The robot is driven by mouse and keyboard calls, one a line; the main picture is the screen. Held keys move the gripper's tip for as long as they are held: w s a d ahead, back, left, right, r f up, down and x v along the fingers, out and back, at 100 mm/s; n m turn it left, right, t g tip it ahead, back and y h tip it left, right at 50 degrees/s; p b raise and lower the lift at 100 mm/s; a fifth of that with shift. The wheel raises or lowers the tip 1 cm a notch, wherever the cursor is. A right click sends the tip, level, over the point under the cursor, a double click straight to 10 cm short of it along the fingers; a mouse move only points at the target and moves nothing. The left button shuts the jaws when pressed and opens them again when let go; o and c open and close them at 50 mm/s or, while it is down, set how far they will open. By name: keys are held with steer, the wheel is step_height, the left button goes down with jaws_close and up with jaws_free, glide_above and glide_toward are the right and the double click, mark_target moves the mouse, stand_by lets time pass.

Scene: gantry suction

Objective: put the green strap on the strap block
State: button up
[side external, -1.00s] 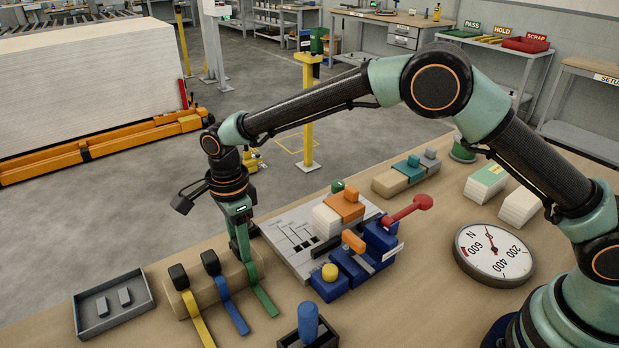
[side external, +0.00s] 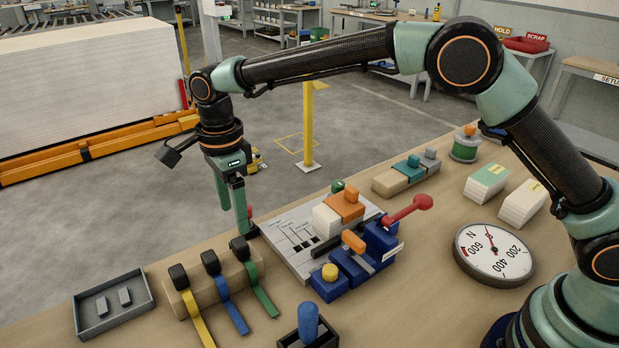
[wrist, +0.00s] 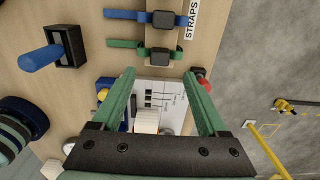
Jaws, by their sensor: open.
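The green strap (side external: 262,290) lies across the tan strap block (side external: 231,274), at the right end of its row in the side view. Its black buckle (side external: 240,247) sits on top of the block, and its loose end hangs down toward the table. In the wrist view the green strap (wrist: 126,44) also runs straight across the block (wrist: 163,35). My gripper (side external: 236,220) is open and empty, above and a little behind the green buckle. In the wrist view my gripper (wrist: 159,75) has its fingers wide apart, beside the strap and clear of it.
A blue strap (side external: 231,303) and a yellow strap (side external: 196,310) lie on the same block. A grey tray (side external: 115,304) stands left, and a dark holder with a blue peg (side external: 308,318) stands in front. A board with blue fixtures (side external: 350,268) stands right of the block.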

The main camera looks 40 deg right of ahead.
step_height(320, 180, up, 4)
steer(key=shift+f, duration=0.1)
stand_by(0.4)
steer(key=s+d+r+n+t, duration=0.1)
steer(key=s+d+r+n, duration=0.1)
steer(key=d+r+n, duration=0.45)
steer(key=s+d+r+n+t, duration=0.1)
steer(key=s+d+r+n, duration=0.15)
steer(key=d, duration=0.65)
steer(key=s+d+f+n+t, duration=0.2)
steer(key=s+d+n+t, duration=0.1)
steer(key=s+d+n, duration=0.6)
steer(key=s+d, duration=0.3)
steer(key=s, duration=0.1)
steer(key=shift+f+t, duration=0.3)
